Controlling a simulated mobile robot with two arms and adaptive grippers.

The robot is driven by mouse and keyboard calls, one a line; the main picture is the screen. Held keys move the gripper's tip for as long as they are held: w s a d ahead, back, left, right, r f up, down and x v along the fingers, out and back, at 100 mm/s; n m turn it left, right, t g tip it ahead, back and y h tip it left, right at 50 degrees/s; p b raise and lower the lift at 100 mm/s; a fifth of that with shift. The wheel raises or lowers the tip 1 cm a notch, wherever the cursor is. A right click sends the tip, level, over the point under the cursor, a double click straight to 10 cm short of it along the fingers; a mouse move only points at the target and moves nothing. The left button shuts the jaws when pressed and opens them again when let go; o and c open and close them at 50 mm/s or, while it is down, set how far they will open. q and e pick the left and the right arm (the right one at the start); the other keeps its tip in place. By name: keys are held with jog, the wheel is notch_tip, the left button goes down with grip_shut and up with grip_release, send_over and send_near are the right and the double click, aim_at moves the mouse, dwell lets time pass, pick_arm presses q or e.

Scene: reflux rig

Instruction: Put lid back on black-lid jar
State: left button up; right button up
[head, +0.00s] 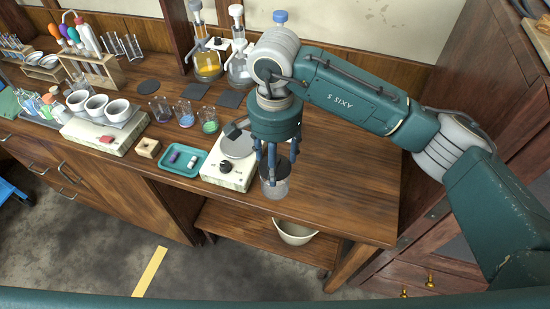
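A clear glass jar (274,189) stands upright on the wooden bench near its front edge, just right of the white hotplate. My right gripper (276,168) points straight down over it from the arm on the right. Its blue fingers reach around a dark lid (279,170) at the jar's mouth and look closed on it. The fingers partly hide the lid, so I cannot tell whether it is fully seated. My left gripper is not in view.
A white hotplate (226,173) stands close left of the jar, with a teal tray (169,163) beyond it. Flasks (207,66) stand at the back. The bench (345,175) right of the jar is clear. A white bowl (295,232) sits on the lower shelf.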

jog(key=shift+f, duration=0.35)
jog(key=shift+f, duration=0.1)
jog(key=shift+f+b, duration=0.55)
jog(key=shift+b, duration=0.45)
jog(key=o, duration=1.2)
jog(key=shift+r, duration=0.1)
